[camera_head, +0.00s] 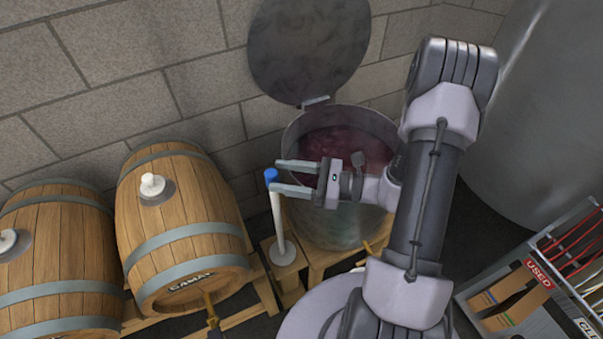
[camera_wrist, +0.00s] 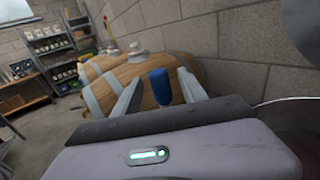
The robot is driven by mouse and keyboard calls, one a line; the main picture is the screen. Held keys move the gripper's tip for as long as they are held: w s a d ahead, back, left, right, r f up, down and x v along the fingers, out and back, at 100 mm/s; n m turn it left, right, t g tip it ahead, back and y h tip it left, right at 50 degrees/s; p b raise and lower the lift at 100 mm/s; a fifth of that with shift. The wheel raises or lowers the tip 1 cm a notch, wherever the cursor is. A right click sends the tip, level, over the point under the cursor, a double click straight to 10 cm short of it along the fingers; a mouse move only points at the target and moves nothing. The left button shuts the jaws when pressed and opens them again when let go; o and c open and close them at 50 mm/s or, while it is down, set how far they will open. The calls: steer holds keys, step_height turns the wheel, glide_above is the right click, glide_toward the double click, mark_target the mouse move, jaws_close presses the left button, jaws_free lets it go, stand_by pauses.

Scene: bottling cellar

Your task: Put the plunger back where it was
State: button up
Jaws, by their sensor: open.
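The plunger (camera_head: 277,215) has a white shaft and a blue top. It stands upright, its lower end at a small pale wooden block (camera_head: 285,265) beside the open metal vat (camera_head: 330,225). My gripper (camera_head: 277,175) is open, with its two fingers level with the blue top. In the wrist view the blue top (camera_wrist: 158,87) shows between the spread fingers, with a gap on each side. The vat holds dark red liquid or mash, and its round lid (camera_head: 308,50) is tilted up against the wall. Part of the vat is hidden behind my arm.
Two wooden barrels (camera_head: 180,215) with white bungs lie on a wooden rack at the left. A rack with red tubes and a "USED" label (camera_head: 537,273) stands at the lower right. A large metal tank (camera_head: 540,110) is at the right. Shelves (camera_wrist: 50,45) stand far back in the wrist view.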

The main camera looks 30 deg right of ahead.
steer(key=p+v, duration=0.1)
steer(key=v, duration=0.5)
steer(key=s+a+r+n+g+h, duration=0.6)
steer(key=s+a+r+n+g, duration=0.2)
steer(key=a+r+n+g, duration=0.45)
steer(key=s+d+r+n+t+h, duration=0.1)
steer(key=s+r+n+t+h, duration=0.3)
steer(key=r+n+t+h, duration=0.1)
steer(key=n+t+h, duration=0.1)
steer(key=n+t, duration=0.1)
steer(key=n, duration=0.1)
steer(key=shift+r+t+h, duration=0.3)
steer(key=shift+r+t, duration=0.05)
steer(key=shift+r, duration=0.05)
steer(key=shift+w, duration=0.1)
